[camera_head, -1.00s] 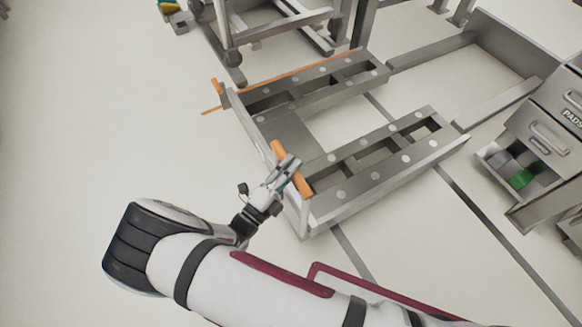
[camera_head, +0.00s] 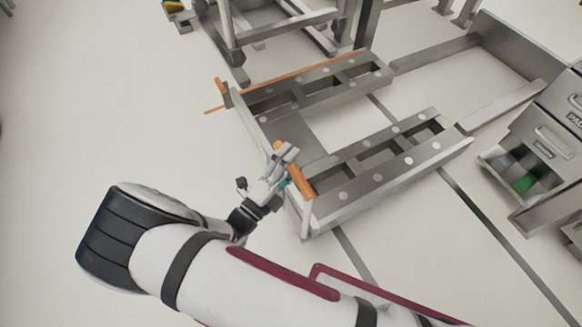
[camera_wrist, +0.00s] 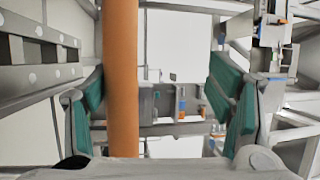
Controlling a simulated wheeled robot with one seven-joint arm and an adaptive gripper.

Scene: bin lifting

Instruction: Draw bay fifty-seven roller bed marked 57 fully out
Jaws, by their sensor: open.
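The roller bed (camera_head: 262,128) is a grey metal frame low over the floor. It has two slotted side rails with round rollers and a front cross plate. In the wrist view the orange bar (camera_wrist: 121,80) runs upright between the teal finger pads, close beside the left one. Contact cannot be told. No number 57 is readable.
A grey drawer cabinet (camera_head: 551,140) with an open drawer stands at the right. A wheeled metal frame (camera_head: 275,35) stands behind the bed. Low metal rails (camera_head: 432,52) run behind the bed to the right. The pale floor (camera_head: 70,130) at the left is clear.

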